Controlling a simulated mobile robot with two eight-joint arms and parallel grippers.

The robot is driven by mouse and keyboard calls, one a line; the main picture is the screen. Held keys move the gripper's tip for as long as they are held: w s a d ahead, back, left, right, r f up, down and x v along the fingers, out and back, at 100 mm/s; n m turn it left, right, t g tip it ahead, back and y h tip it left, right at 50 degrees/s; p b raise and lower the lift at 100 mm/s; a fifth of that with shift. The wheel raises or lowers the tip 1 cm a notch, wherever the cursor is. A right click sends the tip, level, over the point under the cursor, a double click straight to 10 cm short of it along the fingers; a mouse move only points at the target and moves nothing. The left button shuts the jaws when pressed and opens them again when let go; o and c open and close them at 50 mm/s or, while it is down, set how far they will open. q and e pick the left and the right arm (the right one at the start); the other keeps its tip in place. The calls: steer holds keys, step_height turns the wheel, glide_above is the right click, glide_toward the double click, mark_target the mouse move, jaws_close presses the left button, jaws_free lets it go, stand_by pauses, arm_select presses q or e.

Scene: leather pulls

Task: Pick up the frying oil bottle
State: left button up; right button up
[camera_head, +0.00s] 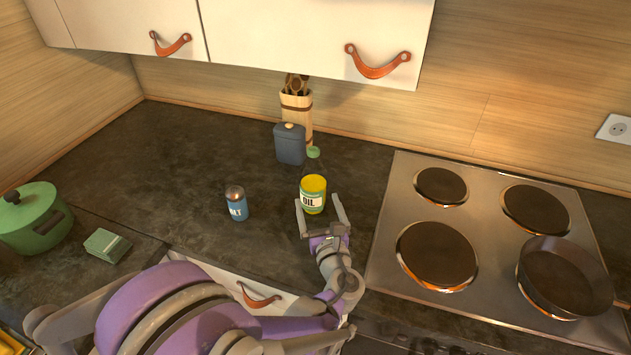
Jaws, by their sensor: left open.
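The frying oil bottle (313,191) is a short yellow container with a pale label reading "OIL". It stands upright on the dark countertop (190,150), left of the stove. My left gripper (319,206) is open at the near side of the bottle. One finger shows at the bottle's left and the other at its right. I cannot tell whether the fingers touch it. My right gripper is not in view.
A blue shaker (237,205) stands left of the bottle. A dark blue canister (290,144) and a wooden utensil holder (297,108) stand behind. The steel stove (480,228) with a frying pan (562,277) is at right. A green pot (35,220) is at left.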

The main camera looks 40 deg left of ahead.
arm_select(q)
steer(key=p+x, duration=0.1)
steer(key=x, duration=0.8)
steer(key=shift+w+a+f, duration=0.1)
steer(key=shift+w, duration=0.2)
steer(key=shift+s, duration=0.1)
steer(key=shift+c, duration=0.2)
jaws_close()
